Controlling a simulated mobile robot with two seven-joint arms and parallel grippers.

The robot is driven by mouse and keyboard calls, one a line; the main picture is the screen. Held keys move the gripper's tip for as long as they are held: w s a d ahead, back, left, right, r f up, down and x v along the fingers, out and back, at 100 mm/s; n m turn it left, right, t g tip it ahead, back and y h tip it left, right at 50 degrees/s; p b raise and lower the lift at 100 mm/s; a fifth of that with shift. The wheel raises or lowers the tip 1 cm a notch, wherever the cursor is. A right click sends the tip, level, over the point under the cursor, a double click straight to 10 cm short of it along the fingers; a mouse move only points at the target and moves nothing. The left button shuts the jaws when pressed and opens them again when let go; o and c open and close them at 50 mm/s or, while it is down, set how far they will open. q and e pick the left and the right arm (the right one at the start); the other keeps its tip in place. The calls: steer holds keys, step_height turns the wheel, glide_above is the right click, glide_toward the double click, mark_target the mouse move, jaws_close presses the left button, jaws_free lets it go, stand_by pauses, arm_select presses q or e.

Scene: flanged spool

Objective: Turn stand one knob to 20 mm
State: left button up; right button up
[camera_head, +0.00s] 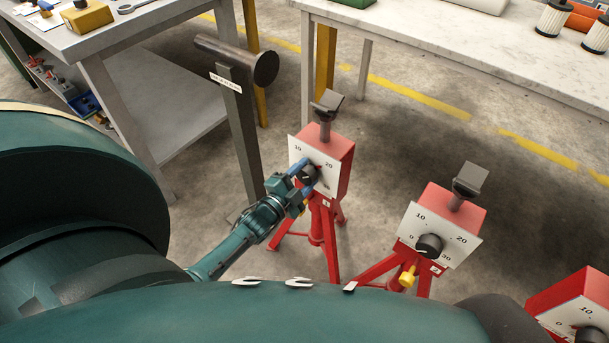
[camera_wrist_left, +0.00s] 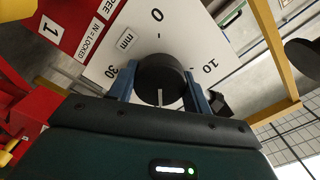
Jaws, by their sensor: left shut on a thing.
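Stand one (camera_head: 335,163) is a red box on a red tripod with a white dial plate (camera_head: 298,148) and a V-shaped top. My left gripper (camera_head: 304,176) reaches it from the lower left, its blue fingers shut on the black knob (camera_head: 310,172). In the left wrist view the fingers (camera_wrist_left: 161,82) sit on both sides of the knob (camera_wrist_left: 158,74). The knob's white line points down in that picture, away from the 0 and between the 30 and 10 sides. The 20 mark is hidden there behind the gripper. My right gripper is not in view.
Stand two (camera_head: 450,212), with a black knob and yellow handle, is to the right. A third red stand (camera_head: 572,296) is cut off at the lower right. Workbenches (camera_head: 420,28) stand at the back.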

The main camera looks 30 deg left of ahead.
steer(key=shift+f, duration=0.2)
arm_select(q)
steer(key=o, duration=1)
steer(key=s+p, duration=0.1)
steer(key=s, duration=0.3)
steer(key=shift+s+a, duration=0.15)
steer(key=shift+s, duration=0.15)
glide_toward(303, 178)
steer(key=s, duration=0.2)
steer(key=shift+s+a+r+p, duration=0.1)
steer(key=shift+s+a+p, duration=0.1)
steer(key=shift+p, duration=0.15)
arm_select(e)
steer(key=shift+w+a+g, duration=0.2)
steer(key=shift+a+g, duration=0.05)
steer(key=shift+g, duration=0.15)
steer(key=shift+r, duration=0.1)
